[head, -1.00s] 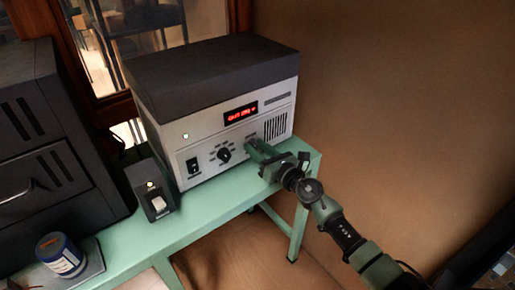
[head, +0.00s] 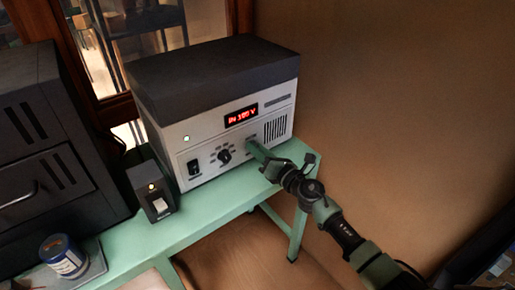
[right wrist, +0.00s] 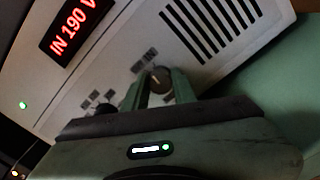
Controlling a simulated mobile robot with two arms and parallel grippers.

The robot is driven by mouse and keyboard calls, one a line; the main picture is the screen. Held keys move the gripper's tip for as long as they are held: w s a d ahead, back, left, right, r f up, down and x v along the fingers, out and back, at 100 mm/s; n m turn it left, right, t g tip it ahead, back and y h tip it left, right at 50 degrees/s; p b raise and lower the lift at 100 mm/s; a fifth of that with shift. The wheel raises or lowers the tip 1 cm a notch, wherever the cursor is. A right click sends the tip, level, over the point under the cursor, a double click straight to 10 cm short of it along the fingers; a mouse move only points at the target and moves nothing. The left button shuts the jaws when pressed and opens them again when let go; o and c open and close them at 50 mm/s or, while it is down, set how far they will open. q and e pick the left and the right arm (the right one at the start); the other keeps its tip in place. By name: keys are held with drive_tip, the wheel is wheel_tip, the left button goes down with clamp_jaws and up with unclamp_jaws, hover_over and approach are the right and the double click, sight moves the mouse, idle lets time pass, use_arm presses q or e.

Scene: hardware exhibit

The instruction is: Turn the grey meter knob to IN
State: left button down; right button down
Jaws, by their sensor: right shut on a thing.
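The grey meter knob (right wrist: 160,76) is on the front panel of a white-fronted unit with a dark top (head: 205,85). In the right wrist view it sits between the fingertips of my right gripper (right wrist: 160,86), which is shut on it. In the head view my right gripper (head: 252,147) hides the knob. The red display (right wrist: 76,31) reads IN 190 V in the right wrist view. My left gripper is not in view.
A small switch box (head: 150,190) stands on the green table (head: 135,243). A blue-and-white can (head: 63,257) is at the front left. A wall (head: 400,90) rises right.

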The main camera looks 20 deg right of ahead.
drive_tip(key=shift+m+p, duration=0.3)
drive_tip(key=shift+m, duration=1.2)
drive_tip(key=c, duration=1.1)
unclamp_jaws()
drive_tip(key=shift+c, duration=0.2)
drive_tip(key=v, duration=0.8)
drive_tip(key=shift+w, duration=0.1)
drive_tip(key=shift+m, duration=0.3)
